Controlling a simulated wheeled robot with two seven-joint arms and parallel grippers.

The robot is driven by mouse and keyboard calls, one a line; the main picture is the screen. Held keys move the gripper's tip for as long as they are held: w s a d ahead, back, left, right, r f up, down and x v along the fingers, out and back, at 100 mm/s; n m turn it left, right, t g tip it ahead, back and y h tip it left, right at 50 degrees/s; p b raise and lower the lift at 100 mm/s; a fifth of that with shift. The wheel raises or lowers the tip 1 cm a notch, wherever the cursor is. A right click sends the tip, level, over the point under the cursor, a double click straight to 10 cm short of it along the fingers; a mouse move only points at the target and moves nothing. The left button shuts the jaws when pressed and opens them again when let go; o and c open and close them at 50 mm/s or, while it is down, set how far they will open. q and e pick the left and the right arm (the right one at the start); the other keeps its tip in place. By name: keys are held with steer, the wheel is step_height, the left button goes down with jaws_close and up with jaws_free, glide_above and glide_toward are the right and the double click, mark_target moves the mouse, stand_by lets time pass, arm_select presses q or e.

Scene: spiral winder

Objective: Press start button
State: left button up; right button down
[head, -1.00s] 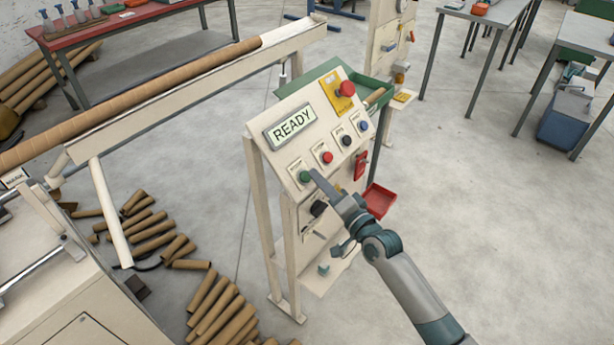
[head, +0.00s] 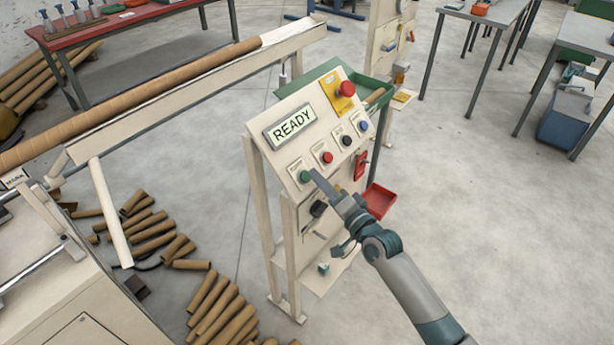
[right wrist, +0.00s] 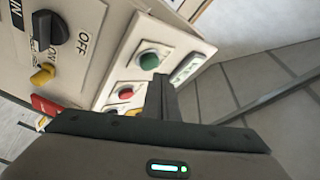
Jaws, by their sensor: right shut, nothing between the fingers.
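The green button (head: 305,176) sits at the lower left of the sloped control panel (head: 300,153), in a row with red, black and blue buttons. The panel's display (head: 290,128) reads READY. My right gripper (head: 316,176) is shut and empty, its fingertips close beside the green button on its right. In the right wrist view the green button (right wrist: 149,61) shows just beyond the tips of the shut fingers (right wrist: 160,80); I cannot tell whether they touch. My left gripper is not in view.
A red emergency button (head: 347,88) on a yellow plate is at the panel's top. A red button (head: 327,157) is next to the green one. Below are a black rotary switch (right wrist: 50,30) and a red tray (head: 379,200). Cardboard tubes (head: 215,305) lie on the floor at left.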

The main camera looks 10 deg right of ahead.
steer(key=shift+w+a+f+b, duration=0.35)
steer(key=shift+w+a+f, duration=0.05)
steer(key=shift+w+f, duration=0.15)
stand_by(1.5)
steer(key=shift+s+r, duration=0.1)
stand_by(0.4)
steer(key=shift+s+d+r+p, duration=0.4)
steer(key=shift+s+r+p, duration=0.05)
steer(key=shift+p, duration=0.2)
steer(key=s+d+r+p, duration=0.2)
steer(key=s+r+p, duration=0.1)
steer(key=shift+d+r, duration=0.1)
steer(key=shift+d, duration=0.1)
stand_by(0.5)
stand_by(0.6)
